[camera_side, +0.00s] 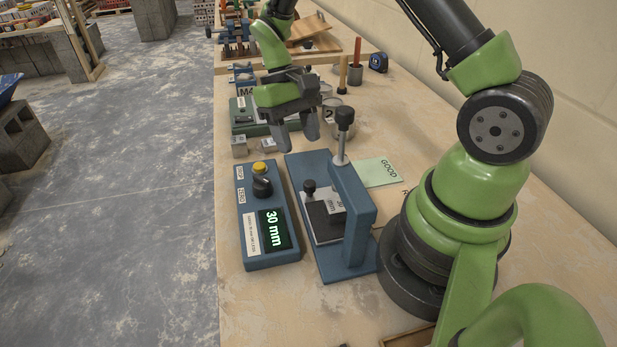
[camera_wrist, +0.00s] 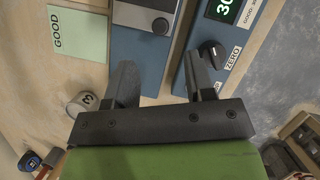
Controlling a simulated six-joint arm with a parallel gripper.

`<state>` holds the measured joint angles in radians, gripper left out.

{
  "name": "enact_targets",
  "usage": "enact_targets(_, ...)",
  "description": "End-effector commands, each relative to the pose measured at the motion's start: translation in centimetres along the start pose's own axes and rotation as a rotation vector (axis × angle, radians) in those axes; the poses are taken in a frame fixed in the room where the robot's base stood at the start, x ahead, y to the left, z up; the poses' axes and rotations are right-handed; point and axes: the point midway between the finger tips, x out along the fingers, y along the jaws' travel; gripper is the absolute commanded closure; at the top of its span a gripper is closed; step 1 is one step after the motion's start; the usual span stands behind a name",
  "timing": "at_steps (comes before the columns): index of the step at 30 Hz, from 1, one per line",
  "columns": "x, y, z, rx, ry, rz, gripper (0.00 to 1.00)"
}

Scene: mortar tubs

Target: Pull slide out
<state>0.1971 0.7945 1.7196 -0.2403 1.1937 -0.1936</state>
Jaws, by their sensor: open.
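The slide (camera_side: 324,228) is a light plate with a dark block and a small black knob (camera_side: 309,188). It sits in the blue fixture (camera_side: 308,166), partly under its upright frame, beside a "30 mm" label. In the wrist view the slide (camera_wrist: 143,17) is cut off by the top edge, with its knob (camera_wrist: 160,26) near its end. My gripper (camera_side: 297,135) is open and empty, above the bench past the far end of the fixture. In the wrist view its fingers (camera_wrist: 160,82) point toward the fixture, apart from the knob.
A blue control box (camera_side: 268,217) reading "30 mm" stands left of the fixture. The fixture's tall black-knobbed plunger (camera_side: 344,122) rises near my gripper. A green GOOD card (camera_side: 377,172) lies to the right. Small blocks and a numbered cup (camera_side: 337,112) stand behind.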

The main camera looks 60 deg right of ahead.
Motion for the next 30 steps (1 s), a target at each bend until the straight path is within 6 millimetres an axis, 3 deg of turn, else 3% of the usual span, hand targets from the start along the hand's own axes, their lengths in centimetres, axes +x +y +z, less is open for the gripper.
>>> enact_targets(12,7.2,0.0,0.1,0.001,-0.003,0.001,0.51)
enact_targets(17,8.4,0.0,0.1,0.001,-0.001,0.0,0.51)
enact_targets(25,8.6,0.0,0.1,0.001,0.002,0.0,0.51)
enact_targets(26,8.5,0.0,0.1,0.001,0.002,0.0,0.53)
enact_targets(30,8.5,0.0,0.1,0.001,0.002,0.0,0.85)
